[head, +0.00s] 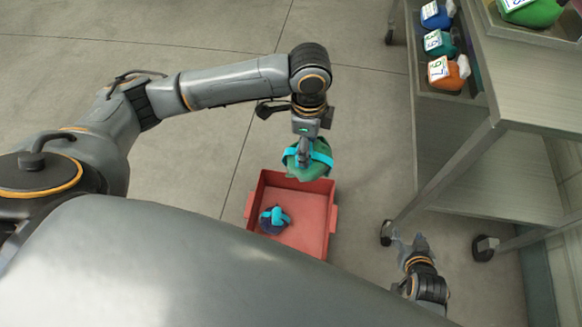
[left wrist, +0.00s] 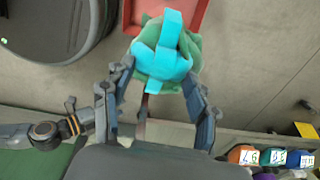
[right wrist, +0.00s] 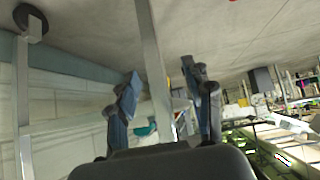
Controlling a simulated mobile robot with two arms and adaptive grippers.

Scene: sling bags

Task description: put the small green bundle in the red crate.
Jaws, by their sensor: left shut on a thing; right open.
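The small green bundle (head: 320,171), with a bright cyan strap, hangs in my left gripper (head: 303,158). In the head view it overlaps the back rim of the red crate (head: 318,222), seemingly held above it. In the left wrist view the green bundle (left wrist: 184,68) sits between the fingers of my left gripper (left wrist: 162,88), with part of the red crate (left wrist: 196,14) behind it. A dark blue bundle (head: 268,226) with a cyan strap lies inside the crate at its left. My right gripper (head: 408,243) is open and empty, low near the rack; its spread fingers show in the right wrist view (right wrist: 160,85).
A grey wheeled rack (head: 470,180) stands at the right, its leg and caster close to my right gripper. The floor left of the crate is clear.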

